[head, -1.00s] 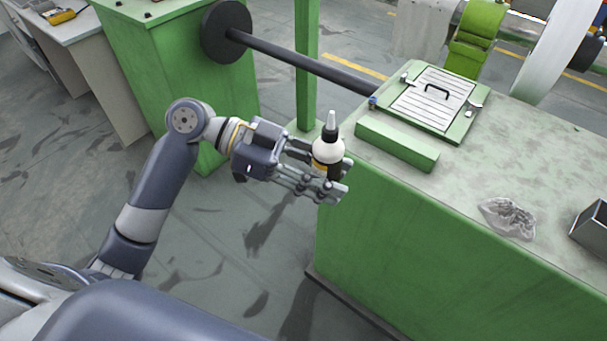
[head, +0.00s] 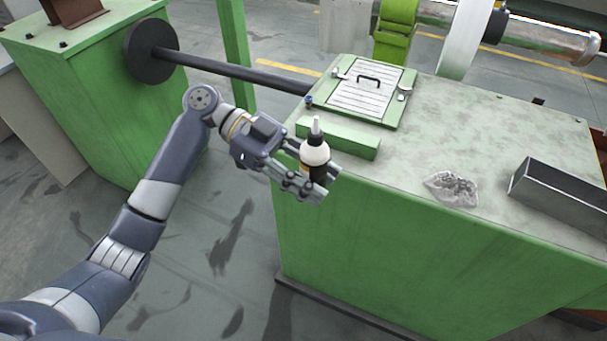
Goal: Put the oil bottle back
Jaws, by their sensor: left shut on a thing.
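The oil bottle (head: 315,152) is white with a dark lower part, a black collar and a pale pointed nozzle. It is upright in my left gripper (head: 313,180), whose fingers are shut around its lower half. The gripper holds it in front of the near left edge of the green machine cabinet (head: 400,250), close to the cabinet top. Part of the bottle's lower body is hidden by the fingers. My right gripper is not in view.
On the cabinet top are a green raised block (head: 338,138), a hatch plate with a black handle (head: 369,89), a crumpled whitish rag (head: 452,189) and an open metal tray (head: 560,193). A dark shaft (head: 235,72) runs behind my arm. The top's middle is clear.

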